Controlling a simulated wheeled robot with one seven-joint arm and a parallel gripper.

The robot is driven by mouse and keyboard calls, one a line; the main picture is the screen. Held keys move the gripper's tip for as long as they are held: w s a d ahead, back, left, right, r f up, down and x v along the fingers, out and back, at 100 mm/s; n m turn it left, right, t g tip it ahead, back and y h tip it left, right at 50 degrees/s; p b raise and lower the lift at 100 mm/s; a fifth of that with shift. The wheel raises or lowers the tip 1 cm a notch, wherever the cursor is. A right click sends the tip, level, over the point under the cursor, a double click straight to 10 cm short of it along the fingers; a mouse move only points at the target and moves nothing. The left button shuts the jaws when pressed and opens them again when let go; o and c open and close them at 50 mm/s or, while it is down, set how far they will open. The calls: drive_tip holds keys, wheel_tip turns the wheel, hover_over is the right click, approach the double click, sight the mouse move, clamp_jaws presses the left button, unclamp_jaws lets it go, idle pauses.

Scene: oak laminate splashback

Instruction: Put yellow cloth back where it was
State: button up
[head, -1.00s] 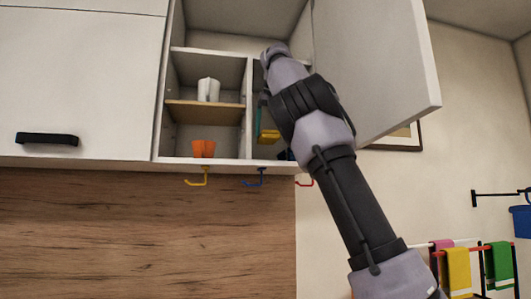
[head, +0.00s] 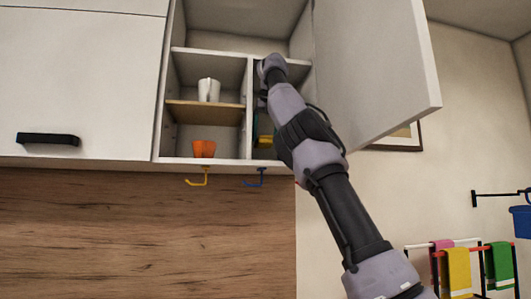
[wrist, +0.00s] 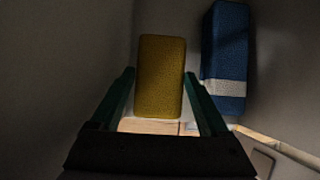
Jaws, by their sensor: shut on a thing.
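My gripper (wrist: 159,112) is shut on a yellow cloth, a thick folded block (wrist: 160,75) that stands out beyond the fingers in the wrist view. The teal fingers lie on either side of its lower part. In the head view, my arm reaches into the right compartment of the open wall cabinet. A bit of the yellow cloth (head: 264,141) shows low in that compartment, and my arm hides most of the gripper. A blue cloth with a white stripe (wrist: 226,58) stands to the right of the yellow one, apart from it.
The cabinet's left compartment holds a white cup (head: 209,90) on a wooden shelf (head: 190,110) and an orange cup (head: 204,149) below. The open door (head: 380,70) stands close right of my arm. Yellow (head: 198,180) and blue (head: 256,181) hooks hang underneath. A towel rack (head: 433,245) is lower right.

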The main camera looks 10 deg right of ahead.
sight(266, 145)
drive_tip(key=shift+f, duration=2.4)
drive_tip(key=shift+w+d+f, duration=0.15)
drive_tip(key=shift+w+f, duration=0.05)
drive_tip(key=shift+f, duration=0.55)
drive_tip(key=o, duration=1.1)
drive_tip(key=shift+c, duration=0.2)
drive_tip(key=shift+f, duration=0.1)
drive_tip(key=v, duration=0.5)
drive_tip(key=shift+s, duration=0.25)
drive_tip(key=s, duration=1.1)
drive_tip(key=shift+s, duration=0.3)
